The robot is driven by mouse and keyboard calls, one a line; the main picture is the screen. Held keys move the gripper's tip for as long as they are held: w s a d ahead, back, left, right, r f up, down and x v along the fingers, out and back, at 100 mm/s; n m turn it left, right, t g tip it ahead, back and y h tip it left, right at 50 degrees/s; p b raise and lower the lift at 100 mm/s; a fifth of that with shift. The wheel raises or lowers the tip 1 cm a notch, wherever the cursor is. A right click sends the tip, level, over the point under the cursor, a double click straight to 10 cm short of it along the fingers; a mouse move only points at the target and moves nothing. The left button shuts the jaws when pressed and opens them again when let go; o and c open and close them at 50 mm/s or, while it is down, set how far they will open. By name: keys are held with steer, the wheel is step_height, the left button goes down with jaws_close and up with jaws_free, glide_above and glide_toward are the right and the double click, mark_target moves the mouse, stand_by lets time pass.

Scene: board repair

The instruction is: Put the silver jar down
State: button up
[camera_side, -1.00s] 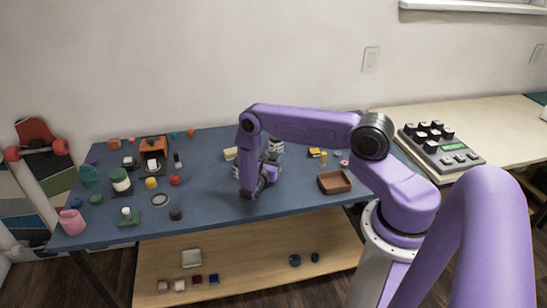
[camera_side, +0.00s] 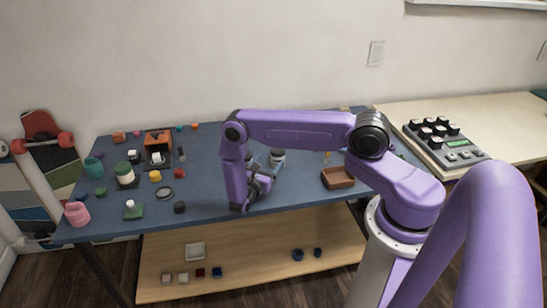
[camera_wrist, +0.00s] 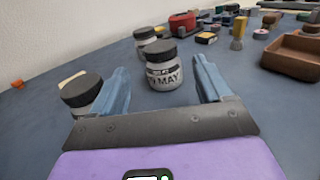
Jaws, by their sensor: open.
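A silver jar (camera_wrist: 165,75) with a black lid and dark lettering stands upright on the blue table in the wrist view, straight ahead between the lines of my fingers. My gripper (camera_wrist: 160,62) is open, its two blue-grey fingers apart on either side of the jar in the picture. I see no finger touching it. Two similar dark-lidded jars stand near: one at the left (camera_wrist: 82,92), partly behind the left finger, and one farther back (camera_wrist: 144,38). In the side view a silver jar (camera_side: 278,157) shows beside my arm, and my gripper (camera_side: 258,187) is low over the table.
A brown tray (camera_side: 338,178) stands at the right of the table. The table's front edge is close to my gripper. A lower shelf (camera_side: 235,262) holds small blocks.

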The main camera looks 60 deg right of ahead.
steer(key=a, duration=0.3)
steer(key=shift+s, duration=0.2)
steer(key=shift+a+r, duration=0.15)
steer(key=shift+a, duration=0.05)
steer(key=s+a+r+m+g+y, duration=0.1)
steer(key=s+a+r+m+y, duration=0.2)
steer(key=a+r, duration=0.4)
steer(key=s+a+r+m+g+y, duration=0.25)
steer(key=s+a+r+y, duration=0.2)
steer(key=r, duration=0.45)
steer(key=s+a+r+y, duration=0.2)
steer(key=s+r+y, duration=0.1)
steer(key=s, duration=0.4)
steer(key=s+a+r+m+y, duration=0.1)
steer(key=s+a+r+y, duration=0.1)
steer(key=s, duration=0.5)
steer(key=s+a+r+y, duration=0.3)
steer(key=s+r+y, duration=0.1)
steer(key=s, duration=0.3)
steer(key=shift+r+m+t+y, duration=0.35)
steer(key=shift+t+y, duration=0.1)
steer(key=shift+y, duration=0.4)
steer(key=shift+o, duration=0.5)
steer(key=shift+a, duration=0.1)
steer(key=shift+a+f, duration=0.1)
